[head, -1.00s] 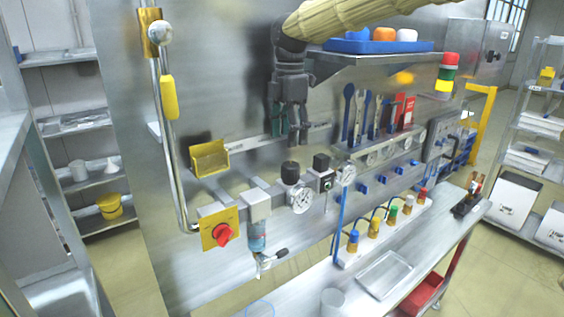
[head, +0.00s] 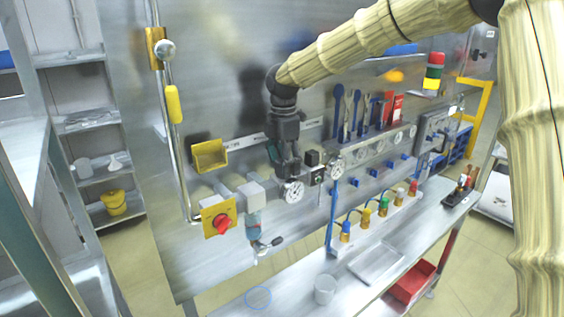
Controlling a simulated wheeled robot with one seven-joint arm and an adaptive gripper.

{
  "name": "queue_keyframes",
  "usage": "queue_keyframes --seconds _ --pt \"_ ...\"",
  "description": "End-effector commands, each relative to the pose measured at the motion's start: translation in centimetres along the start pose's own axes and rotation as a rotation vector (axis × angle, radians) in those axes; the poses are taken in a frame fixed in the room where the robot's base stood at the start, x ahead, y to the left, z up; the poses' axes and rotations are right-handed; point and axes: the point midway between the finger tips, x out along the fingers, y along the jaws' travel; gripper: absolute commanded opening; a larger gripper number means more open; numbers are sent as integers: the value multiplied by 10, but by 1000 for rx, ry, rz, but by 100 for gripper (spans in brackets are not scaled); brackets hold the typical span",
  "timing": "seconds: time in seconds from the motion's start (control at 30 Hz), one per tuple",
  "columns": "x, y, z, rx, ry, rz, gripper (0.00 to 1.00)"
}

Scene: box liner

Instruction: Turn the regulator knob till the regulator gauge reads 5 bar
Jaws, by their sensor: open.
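The regulator gauge (head: 292,191) is a round white dial on the pipe run at the panel's middle. Its needle is too small to read. My gripper (head: 288,174) points down directly above the gauge, at the place of the black regulator knob. The jaws are open. The fingers hide the knob, so I cannot tell whether they stand around it or in front of it, or touch it.
A small black-topped block (head: 312,158) and a second gauge (head: 335,164) sit close right of my gripper. A shelf with tools hangs to the right.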

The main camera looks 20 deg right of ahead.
Motion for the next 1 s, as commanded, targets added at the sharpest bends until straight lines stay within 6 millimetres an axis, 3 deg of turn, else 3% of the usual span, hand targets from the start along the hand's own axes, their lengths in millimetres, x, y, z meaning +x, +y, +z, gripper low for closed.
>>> queue_keyframes --seconds 0.07,0.17,0.27,0.37,1.0 --pt "-4 -3 -1 0 0 5 59" --pt "-3 -1 0 0 0 2 41" --pt "0 1 -1 -1 1 -3 32" --pt "2 2 -1 -2 1 -7 15" --pt "2 2 1 1 0 -6 15"
